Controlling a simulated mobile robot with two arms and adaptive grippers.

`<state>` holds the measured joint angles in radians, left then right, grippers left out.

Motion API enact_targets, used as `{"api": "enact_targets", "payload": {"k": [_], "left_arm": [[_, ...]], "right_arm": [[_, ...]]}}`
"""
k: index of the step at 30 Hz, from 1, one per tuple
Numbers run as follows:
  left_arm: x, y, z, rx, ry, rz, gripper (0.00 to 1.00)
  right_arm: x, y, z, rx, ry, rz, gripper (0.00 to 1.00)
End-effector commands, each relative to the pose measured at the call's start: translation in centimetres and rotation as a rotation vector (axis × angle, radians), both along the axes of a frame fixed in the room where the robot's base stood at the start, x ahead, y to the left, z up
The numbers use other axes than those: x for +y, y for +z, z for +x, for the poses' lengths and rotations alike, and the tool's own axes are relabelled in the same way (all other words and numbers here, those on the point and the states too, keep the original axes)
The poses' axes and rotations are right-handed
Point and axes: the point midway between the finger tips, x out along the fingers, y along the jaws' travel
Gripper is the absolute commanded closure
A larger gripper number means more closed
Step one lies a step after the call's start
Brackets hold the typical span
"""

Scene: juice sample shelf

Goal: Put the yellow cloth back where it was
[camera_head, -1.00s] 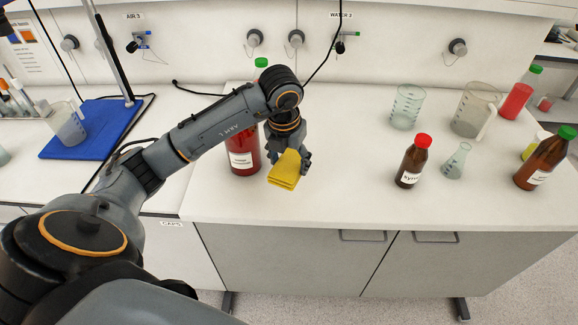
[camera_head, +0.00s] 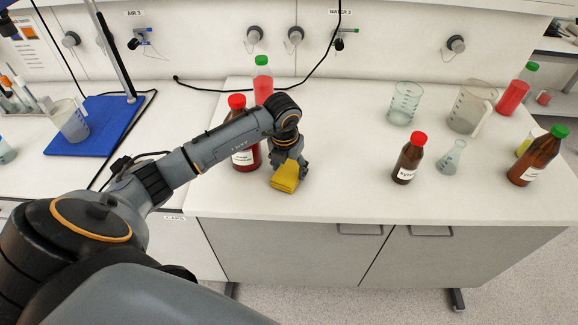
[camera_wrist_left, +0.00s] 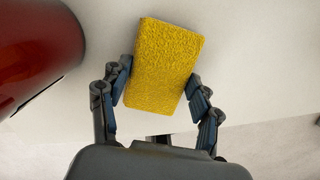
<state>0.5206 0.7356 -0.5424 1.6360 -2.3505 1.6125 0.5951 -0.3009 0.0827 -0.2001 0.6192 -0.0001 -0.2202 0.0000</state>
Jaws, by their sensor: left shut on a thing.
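The yellow cloth (camera_head: 284,179) is a thick folded pad at the front part of the white bench. My left gripper (camera_head: 289,164) points down over it and is shut on it. In the left wrist view the cloth (camera_wrist_left: 163,65) sits between the two fingers of my left gripper (camera_wrist_left: 160,88), which touch its sides. In the head view the cloth is at or very near the bench top; I cannot tell if it touches. My right gripper is not in view.
A red bottle (camera_head: 244,156) stands close to the left of the cloth, and a pink-red bottle with a green cap (camera_head: 263,88) stands behind. The brown syrup bottle (camera_head: 408,160), beakers (camera_head: 405,103) and a flask (camera_head: 452,158) stand to the right. Bench between is clear.

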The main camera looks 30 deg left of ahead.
Motion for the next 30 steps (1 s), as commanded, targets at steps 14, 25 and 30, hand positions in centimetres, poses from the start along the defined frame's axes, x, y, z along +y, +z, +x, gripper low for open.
{"api": "enact_targets", "payload": {"k": [14, 25, 30], "left_arm": [[0.0, 0.1, 0.0, 0.0, 0.0, 0.0, 0.14], [0.0, 5.7, -0.7, -0.007, -0.002, 0.002, 0.14], [-0.1, 9.2, -1.2, -0.006, 0.0, 0.002, 0.14]], "right_arm": [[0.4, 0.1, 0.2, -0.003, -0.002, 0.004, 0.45], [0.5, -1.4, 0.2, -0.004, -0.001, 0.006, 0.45], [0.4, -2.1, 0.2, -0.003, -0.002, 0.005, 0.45]]}}
